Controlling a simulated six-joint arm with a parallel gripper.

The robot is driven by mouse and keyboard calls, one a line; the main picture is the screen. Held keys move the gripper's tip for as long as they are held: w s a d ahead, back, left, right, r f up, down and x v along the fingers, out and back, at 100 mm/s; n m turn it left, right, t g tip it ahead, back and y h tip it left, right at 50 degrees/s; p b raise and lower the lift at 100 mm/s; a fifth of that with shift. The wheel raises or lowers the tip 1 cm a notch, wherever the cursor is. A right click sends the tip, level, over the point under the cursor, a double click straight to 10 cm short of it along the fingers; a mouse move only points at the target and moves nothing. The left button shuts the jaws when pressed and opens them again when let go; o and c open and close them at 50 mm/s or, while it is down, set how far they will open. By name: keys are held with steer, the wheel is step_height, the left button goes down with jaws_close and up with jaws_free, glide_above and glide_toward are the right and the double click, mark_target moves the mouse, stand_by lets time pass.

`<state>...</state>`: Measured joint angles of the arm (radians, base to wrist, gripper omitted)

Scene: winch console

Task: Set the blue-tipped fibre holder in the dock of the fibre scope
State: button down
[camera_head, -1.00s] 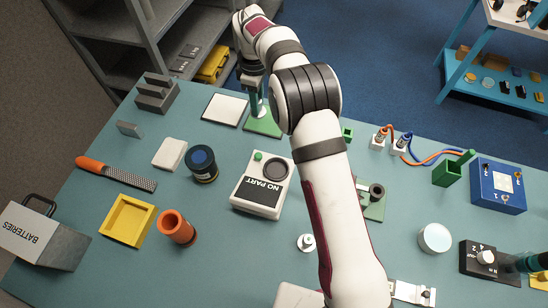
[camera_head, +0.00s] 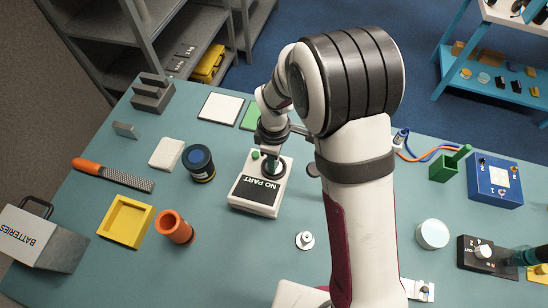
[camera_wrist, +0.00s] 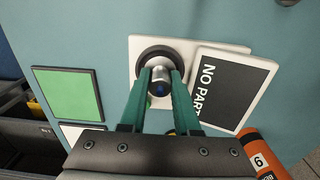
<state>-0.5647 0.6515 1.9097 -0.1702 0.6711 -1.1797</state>
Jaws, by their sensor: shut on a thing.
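The fibre scope (camera_head: 247,207) is a white box with a dark screen reading "NO PART", a green button (camera_head: 255,154) and a round black-ringed dock. My gripper (camera_head: 272,166) is at the dock and covers much of it from the body camera. The holder lines up with the black dock ring (camera_wrist: 151,53). I cannot tell whether it is seated or still above the dock.
A blue-black jar (camera_head: 199,163), an orange cup (camera_head: 175,228) and a white block (camera_head: 166,153) stand left of the scope. A green pad (camera_wrist: 70,95) and a white pad (camera_head: 219,108) lie behind it. A small white knob-like piece (camera_head: 305,240) is in front.

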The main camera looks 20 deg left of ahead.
steer(key=shift+f, duration=0.15)
steer(key=c, duration=0.6)
jaws_free()
steer(key=shift+c, duration=0.2)
step_height(320, 180, up, 12)
steer(key=s+d+r+m, duration=0.2)
steer(key=d+r+m, duration=0.2)
steer(key=d+m, duration=0.15)
steer(key=s+d+r+m+y, duration=0.1)
steer(key=s+d+m, duration=0.5)
steer(key=s+m, duration=0.3)
steer(key=s+d+r+m, duration=0.1)
steer(key=s+d+m, duration=0.4)
steer(key=s+m, duration=0.3)
steer(key=shift+s+d+r+m+y, duration=0.15)
steer(key=shift+s+d+m+y, duration=0.25)
steer(key=shift+m, duration=0.15)
